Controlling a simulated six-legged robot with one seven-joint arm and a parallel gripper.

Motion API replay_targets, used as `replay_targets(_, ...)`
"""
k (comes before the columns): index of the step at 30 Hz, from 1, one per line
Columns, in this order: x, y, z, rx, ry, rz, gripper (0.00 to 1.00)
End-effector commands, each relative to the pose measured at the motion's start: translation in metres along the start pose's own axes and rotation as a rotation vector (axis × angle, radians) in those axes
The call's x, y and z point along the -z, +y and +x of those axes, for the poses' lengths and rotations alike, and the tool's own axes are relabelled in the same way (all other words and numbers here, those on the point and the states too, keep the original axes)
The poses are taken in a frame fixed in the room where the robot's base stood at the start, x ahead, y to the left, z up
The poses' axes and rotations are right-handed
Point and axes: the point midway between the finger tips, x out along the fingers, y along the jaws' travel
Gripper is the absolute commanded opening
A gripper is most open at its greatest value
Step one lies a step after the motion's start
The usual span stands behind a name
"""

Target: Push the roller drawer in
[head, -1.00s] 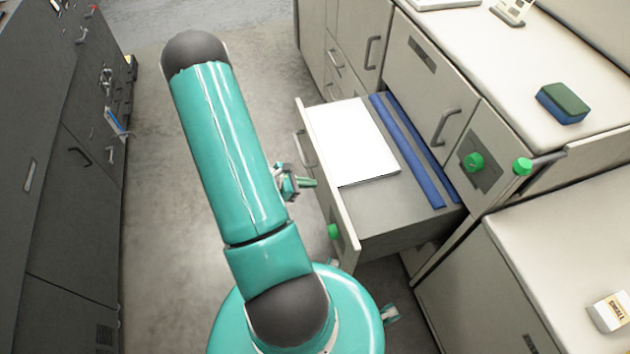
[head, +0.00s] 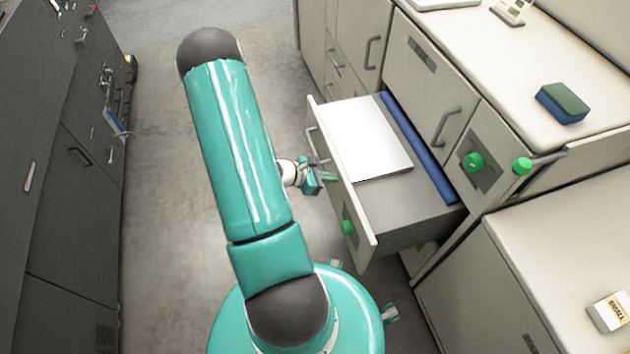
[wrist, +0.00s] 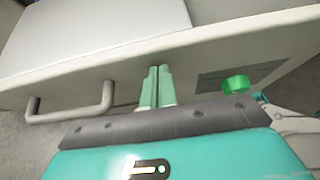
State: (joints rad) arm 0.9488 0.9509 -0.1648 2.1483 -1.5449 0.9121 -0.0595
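The roller drawer (head: 364,223) stands partly out of the light cabinet. A white sheet or flat box (head: 368,142) and a blue bar (head: 420,150) lie in it. Its front carries a grey bar handle and a green knob (head: 347,228). My gripper (head: 328,177) is at the outer face of the drawer front, between handle and knob. In the wrist view, the two green fingers (wrist: 157,88) are together with nothing between them, their tips at the front (wrist: 205,52). The handle (wrist: 72,115) is to their left, the knob (wrist: 236,84) to their right.
A blue and green sponge (head: 562,103) lies on the counter (head: 500,60). Green knobs (head: 473,162) sit on the cabinet right of the drawer. A small labelled box (head: 608,312) is on the lower right surface. Dark cabinets (head: 50,200) line the left; the floor between is clear.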

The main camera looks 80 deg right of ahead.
Motion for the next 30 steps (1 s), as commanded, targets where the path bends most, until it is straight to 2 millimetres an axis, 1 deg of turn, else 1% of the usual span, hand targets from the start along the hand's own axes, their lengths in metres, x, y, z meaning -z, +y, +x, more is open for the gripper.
replay_targets(1, -0.009, -0.001, 0.014, 0.005, -0.006, 0.003, 0.00)
replay_targets(5, -0.030, -0.002, 0.050, 0.006, -0.007, 0.001, 0.00)
replay_targets(12, -0.073, -0.003, 0.125, 0.007, -0.006, 0.001, 0.00)
replay_targets(18, -0.107, -0.003, 0.183, 0.007, -0.005, 0.002, 0.00)
replay_targets(21, -0.121, -0.002, 0.208, 0.005, -0.005, 0.001, 0.00)
replay_targets(24, -0.133, -0.002, 0.228, 0.004, -0.005, 0.001, 0.00)
replay_targets(27, -0.141, -0.002, 0.243, 0.004, -0.003, 0.001, 0.00)
replay_targets(30, -0.147, -0.002, 0.253, 0.003, -0.003, 0.001, 0.00)
